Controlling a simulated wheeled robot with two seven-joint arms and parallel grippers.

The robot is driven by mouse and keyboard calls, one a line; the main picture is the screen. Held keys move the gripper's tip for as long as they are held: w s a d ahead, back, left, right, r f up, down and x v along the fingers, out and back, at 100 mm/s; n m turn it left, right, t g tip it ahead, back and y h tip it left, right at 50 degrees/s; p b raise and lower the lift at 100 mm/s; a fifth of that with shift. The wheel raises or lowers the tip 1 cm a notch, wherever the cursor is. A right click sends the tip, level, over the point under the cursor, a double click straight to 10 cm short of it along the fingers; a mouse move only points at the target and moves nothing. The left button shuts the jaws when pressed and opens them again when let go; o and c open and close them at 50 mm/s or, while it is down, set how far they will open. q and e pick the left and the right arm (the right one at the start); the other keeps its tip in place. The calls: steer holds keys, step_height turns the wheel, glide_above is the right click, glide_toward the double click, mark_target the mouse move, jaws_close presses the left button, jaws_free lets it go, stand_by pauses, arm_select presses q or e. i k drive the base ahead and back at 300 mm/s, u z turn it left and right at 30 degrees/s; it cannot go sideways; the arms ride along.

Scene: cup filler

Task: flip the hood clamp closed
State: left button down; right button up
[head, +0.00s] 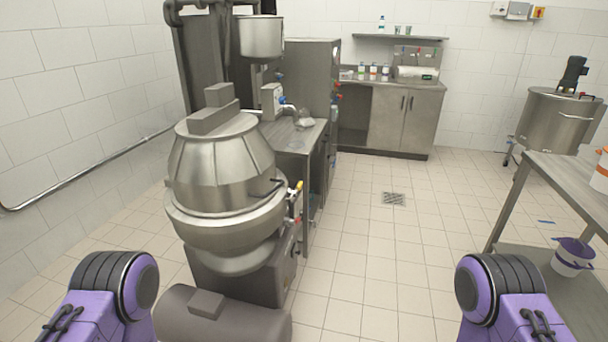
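A large steel vessel stands left of centre, with a faceted conical hood (222,160) seated on its rounded bowl (230,222). A small dark lever (266,189) sticks out on the right side of the hood near the rim; it looks like the hood clamp, but it is too small to tell whether it is open or closed. A yellow-tipped fitting (299,185) is just right of the rim. Neither of my grippers is in view. Only purple and black parts of my arms show at the bottom left and bottom right, apart from the vessel.
A dark rounded motor housing (222,318) lies low in front of the vessel. A steel bench (295,135) stands behind it. A steel table (568,180) is at right, with a white and purple bucket (572,257) on its lower shelf. The tiled floor (370,240) between is clear.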

mark_target(294, 193)
steer(key=z, duration=0.3)
steer(key=i, duration=0.95)
steer(key=z, duration=0.25)
